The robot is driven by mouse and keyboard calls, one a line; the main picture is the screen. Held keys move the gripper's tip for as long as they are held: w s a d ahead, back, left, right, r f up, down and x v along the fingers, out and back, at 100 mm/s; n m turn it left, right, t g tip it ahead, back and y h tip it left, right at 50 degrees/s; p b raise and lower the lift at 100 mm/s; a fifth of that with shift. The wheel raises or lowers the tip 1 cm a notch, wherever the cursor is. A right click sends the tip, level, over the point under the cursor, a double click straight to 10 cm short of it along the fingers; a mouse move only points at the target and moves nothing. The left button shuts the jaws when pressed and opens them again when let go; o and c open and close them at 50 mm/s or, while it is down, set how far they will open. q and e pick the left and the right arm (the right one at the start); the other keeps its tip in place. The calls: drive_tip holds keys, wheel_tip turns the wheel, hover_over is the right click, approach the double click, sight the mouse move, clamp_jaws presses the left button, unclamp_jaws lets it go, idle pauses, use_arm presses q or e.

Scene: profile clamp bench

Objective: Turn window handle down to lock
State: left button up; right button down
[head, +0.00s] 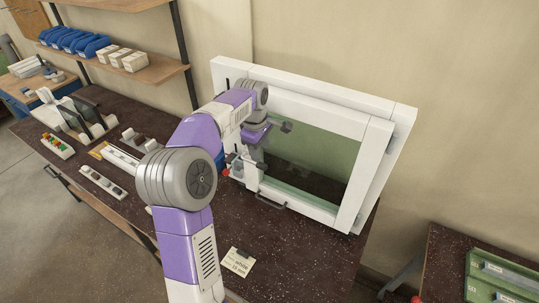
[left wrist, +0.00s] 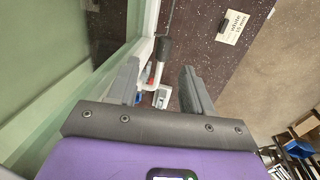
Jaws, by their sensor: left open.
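The white window (head: 388,165) stands upright on the dark bench, with a green-tinted pane. In the left wrist view, a lever with a dark grip (left wrist: 163,48) and a pale bent stem shows beside the window frame; it looks like the window handle. My left gripper (head: 248,163) is at the window's left stile and points down. In the left wrist view, its two grey fingers (left wrist: 160,66) are apart, with the lever seen between and beyond them; contact cannot be told. In the head view, my arm and gripper hide the handle area. My right gripper is not in view.
A dark bar (head: 270,203) lies at the window's lower edge. A paper note (head: 238,262) lies on the bench in front. Small parts and trays (head: 100,184) fill the bench's left side. A second bench with a green tray (head: 500,280) stands at right.

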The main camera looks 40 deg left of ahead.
sight(262, 164)
use_arm(q)
wheel_tip(262, 164, down, 7)
drive_tip(key=shift+w+r, duration=0.1)
drive_tip(key=shift+w, duration=0.05)
drive_tip(key=shift+w, duration=0.1)
clamp_jaws()
idle(0.4)
